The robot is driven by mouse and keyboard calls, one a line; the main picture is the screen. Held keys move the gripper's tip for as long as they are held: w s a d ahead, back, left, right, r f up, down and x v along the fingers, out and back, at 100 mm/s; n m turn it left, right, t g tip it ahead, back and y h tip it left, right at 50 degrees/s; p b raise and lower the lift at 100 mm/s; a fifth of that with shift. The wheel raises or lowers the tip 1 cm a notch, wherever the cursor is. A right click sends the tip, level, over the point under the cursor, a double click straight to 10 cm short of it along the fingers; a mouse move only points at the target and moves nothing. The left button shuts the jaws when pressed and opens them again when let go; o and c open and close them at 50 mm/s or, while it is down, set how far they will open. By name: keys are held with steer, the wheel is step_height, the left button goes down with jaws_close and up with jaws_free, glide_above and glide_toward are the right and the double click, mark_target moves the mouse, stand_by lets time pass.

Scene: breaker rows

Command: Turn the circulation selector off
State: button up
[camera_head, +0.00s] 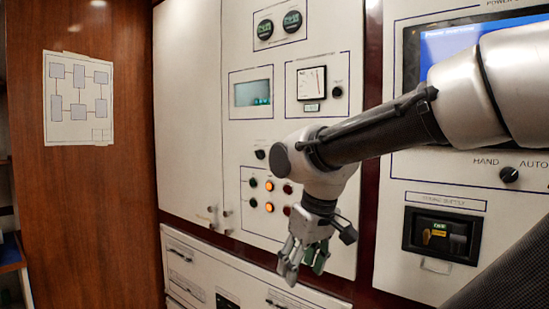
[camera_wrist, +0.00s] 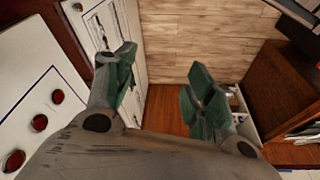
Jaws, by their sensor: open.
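My gripper (camera_head: 304,262) hangs from my arm in front of the lower middle panel, fingers pointing down. In the wrist view my gripper (camera_wrist: 161,72) shows its two green-padded fingers wide apart with nothing between them. No readable label marks the circulation selector. A black rotary knob (camera_head: 509,174) sits under the words HAND and AUTO on the right panel, partly below my arm. A smaller black knob (camera_head: 260,154) is above the lamp group, left of my wrist. Another black knob (camera_head: 337,91) is beside the dial meter. My gripper touches none of these knobs.
Indicator lamps (camera_head: 269,185) sit left of my wrist. Red round parts (camera_wrist: 39,122) show at left in the wrist view. A dark recessed breaker unit (camera_head: 441,235) is on the right panel. Drawers (camera_head: 190,262) are low. Wooden wall (camera_head: 105,200) stands left.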

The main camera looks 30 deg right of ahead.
steer(key=w+d+f+n+g+h, duration=0.2)
steer(key=w, duration=0.2)
steer(key=m+t+h, duration=0.5)
steer(key=m+h, duration=0.2)
steer(key=h, duration=0.8)
glide_toward(273, 155)
steer(key=d, duration=0.1)
steer(key=s+x, duration=0.1)
steer(key=x, duration=0.6)
steer(key=shift+d, duration=0.15)
steer(key=c, duration=1)
